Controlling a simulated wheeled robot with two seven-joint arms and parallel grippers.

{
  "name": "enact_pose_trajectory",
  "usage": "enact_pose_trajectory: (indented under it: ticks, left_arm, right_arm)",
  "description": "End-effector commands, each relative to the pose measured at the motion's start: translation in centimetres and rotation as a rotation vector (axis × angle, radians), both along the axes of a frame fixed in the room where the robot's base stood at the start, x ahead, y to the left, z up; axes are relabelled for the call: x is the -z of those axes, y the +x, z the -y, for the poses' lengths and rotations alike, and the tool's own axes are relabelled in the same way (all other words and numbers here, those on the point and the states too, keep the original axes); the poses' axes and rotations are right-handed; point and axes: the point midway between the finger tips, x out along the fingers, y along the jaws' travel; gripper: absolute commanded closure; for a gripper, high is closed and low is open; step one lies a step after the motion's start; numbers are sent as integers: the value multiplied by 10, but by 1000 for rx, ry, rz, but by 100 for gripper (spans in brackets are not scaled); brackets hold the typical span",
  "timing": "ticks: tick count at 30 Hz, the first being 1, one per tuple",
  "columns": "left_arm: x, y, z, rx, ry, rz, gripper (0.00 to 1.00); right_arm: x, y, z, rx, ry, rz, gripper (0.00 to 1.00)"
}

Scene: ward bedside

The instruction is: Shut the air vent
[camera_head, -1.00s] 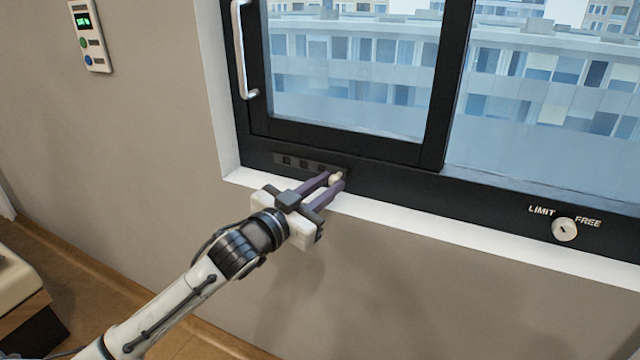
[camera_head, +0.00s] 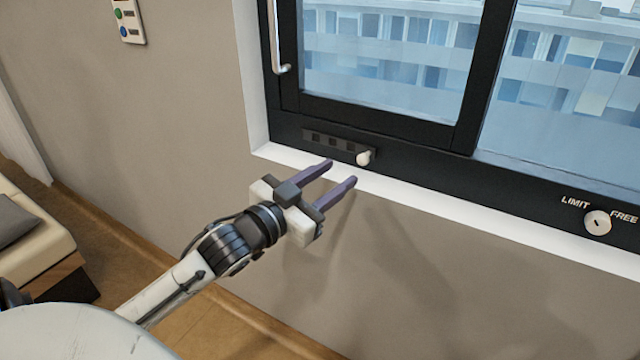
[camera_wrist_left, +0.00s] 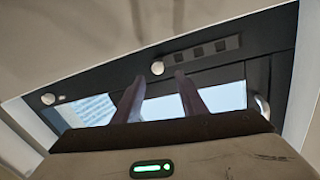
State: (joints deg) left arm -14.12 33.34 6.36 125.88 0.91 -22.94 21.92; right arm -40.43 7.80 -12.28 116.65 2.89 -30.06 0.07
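The air vent (camera_head: 326,142) is a dark strip with several square slots in the lower window frame. A pale round knob (camera_head: 363,158) sits at the strip's right end in the head view. In the left wrist view the vent strip (camera_wrist_left: 213,50) shows its dark slots, with the knob (camera_wrist_left: 157,68) at its left end. My left gripper (camera_head: 342,171) is open and empty, its two purple fingers apart, just below and left of the knob and not touching it. My right gripper is in neither view.
The sliding window (camera_head: 375,120) has a white handle (camera_head: 275,45) on its left. A round lock (camera_head: 597,223) marked LIMIT and FREE sits at the right. A white sill (camera_head: 420,197) runs below the frame. A wall panel (camera_head: 128,20) and a bed (camera_head: 30,235) are at left.

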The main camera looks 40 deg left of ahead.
Motion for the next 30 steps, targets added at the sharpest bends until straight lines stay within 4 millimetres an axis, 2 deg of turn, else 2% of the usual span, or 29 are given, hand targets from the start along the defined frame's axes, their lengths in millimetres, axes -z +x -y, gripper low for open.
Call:
enact_pose_trajectory:
  ticks: [3, 9, 30]
  left_arm:
    - [1, -19, -1, -1, 0, -3, 62]
    - [0, -36, -2, -1, 1, 0, 62]
    - [4, -40, -1, -2, -3, -11, 62]
  right_arm:
    - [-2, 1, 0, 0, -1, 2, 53]
    - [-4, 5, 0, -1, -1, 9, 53]
    - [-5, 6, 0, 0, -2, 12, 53]
